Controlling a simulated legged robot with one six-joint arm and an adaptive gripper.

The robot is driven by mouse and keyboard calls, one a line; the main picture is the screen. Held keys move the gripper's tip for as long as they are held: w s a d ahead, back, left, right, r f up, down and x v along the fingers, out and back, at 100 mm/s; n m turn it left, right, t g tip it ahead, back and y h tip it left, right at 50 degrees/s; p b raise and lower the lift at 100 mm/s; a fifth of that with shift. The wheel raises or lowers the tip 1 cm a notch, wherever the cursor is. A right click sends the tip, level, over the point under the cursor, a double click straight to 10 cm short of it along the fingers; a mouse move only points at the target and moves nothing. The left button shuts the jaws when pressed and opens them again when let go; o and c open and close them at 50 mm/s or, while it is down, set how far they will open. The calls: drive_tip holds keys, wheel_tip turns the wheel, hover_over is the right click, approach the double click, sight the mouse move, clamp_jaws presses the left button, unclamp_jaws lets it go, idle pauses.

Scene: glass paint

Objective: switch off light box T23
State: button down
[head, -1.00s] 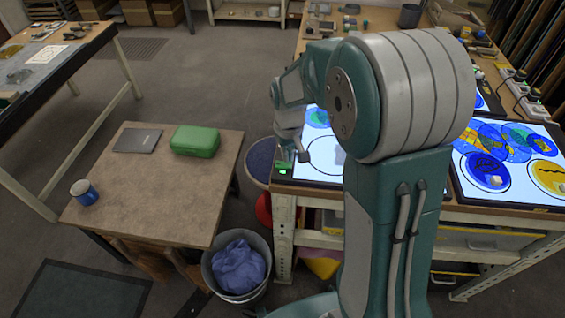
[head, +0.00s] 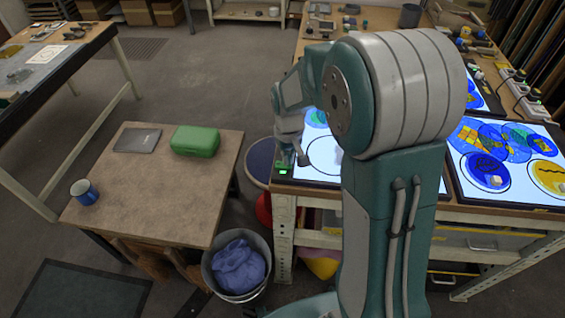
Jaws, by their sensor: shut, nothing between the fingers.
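A lit light box (head: 324,156) lies at the left front corner of the workbench, partly hidden behind my arm. Its white panel glows and carries a black circle outline and some coloured glass. A small green-lit switch unit (head: 284,171) sits at its left front corner. No label such as T23 is readable. My gripper (head: 301,159) is shut and empty, pointing down beside the switch unit, just right of and behind it. Contact with the switch cannot be told. A second lit light box (head: 515,198) with blue and yellow glass lies to the right.
A low wooden table (head: 140,215) at left holds a green case (head: 195,141), a grey notebook (head: 138,140) and a blue mug (head: 84,192). A bin (head: 239,293) with a blue bag stands below the bench's left end. Power strips (head: 530,100) line the right side.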

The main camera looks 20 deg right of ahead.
drive_tip(key=shift+f, duration=0.3)
drive_tip(key=shift+r, duration=3.55)
drive_tip(key=shift+s+r, duration=0.2)
drive_tip(key=shift+r, duration=0.1)
drive_tip(key=s+r+t, duration=0.2)
drive_tip(key=s+r, duration=0.3)
drive_tip(key=s, duration=0.5)
drive_tip(key=s+r+m+t, duration=0.1)
drive_tip(key=s+r+t, duration=0.2)
drive_tip(key=s, duration=0.7)
wheel_tip(320, 180, up, 3)
drive_tip(key=shift+s+f+t, duration=0.2)
drive_tip(key=shift+s+t, duration=0.1)
drive_tip(key=shift+s, duration=0.1)
